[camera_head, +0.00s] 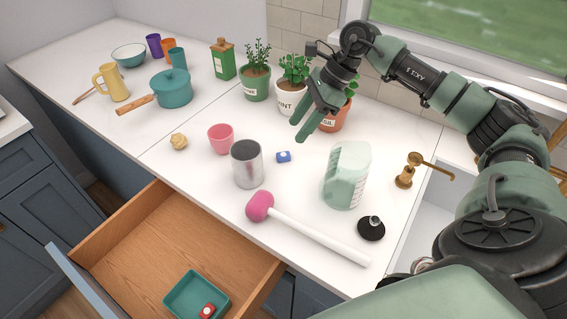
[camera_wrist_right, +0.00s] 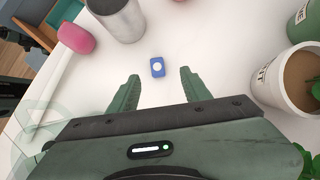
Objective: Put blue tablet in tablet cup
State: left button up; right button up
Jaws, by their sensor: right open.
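The blue tablet (camera_head: 283,156) is a small blue block with a white mark, lying on the white counter; the right wrist view also shows it (camera_wrist_right: 157,67). My right gripper (camera_head: 300,128) is open and empty above the counter, behind and slightly right of the tablet. In the right wrist view its fingertips (camera_wrist_right: 158,76) frame the gap just short of the tablet, apart from it. A pink cup (camera_head: 221,139) and a grey metal cup (camera_head: 247,164) stand left of the tablet; which is the tablet cup is unclear. My left gripper is out of view.
A clear greenish jug (camera_head: 346,176), a pink-headed mallet (camera_head: 310,236) and a black lid (camera_head: 371,229) are near the front right. Potted herbs (camera_head: 291,96) line the back. An open drawer (camera_head: 150,232) holds a teal tray (camera_head: 181,292) with a red block (camera_head: 207,311).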

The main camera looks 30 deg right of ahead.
aim_at(284, 154)
jog(key=shift+x, duration=0.8)
jog(key=p+x, duration=0.1)
jog(key=x, duration=0.2)
jog(key=s+p+x, duration=0.1)
jog(key=x, duration=0.1)
jog(key=shift+w+f+p, duration=0.1)
jog(key=shift+f+p, duration=0.25)
jog(key=shift+w+a+f, duration=0.15)
jog(key=shift+w+f, duration=0.05)
jog(key=shift+f, duration=0.3)
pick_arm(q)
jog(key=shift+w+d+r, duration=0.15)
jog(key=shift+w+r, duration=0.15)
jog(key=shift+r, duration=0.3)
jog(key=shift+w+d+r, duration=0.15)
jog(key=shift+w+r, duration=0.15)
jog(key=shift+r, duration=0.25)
pick_arm(e)
grip_shut()
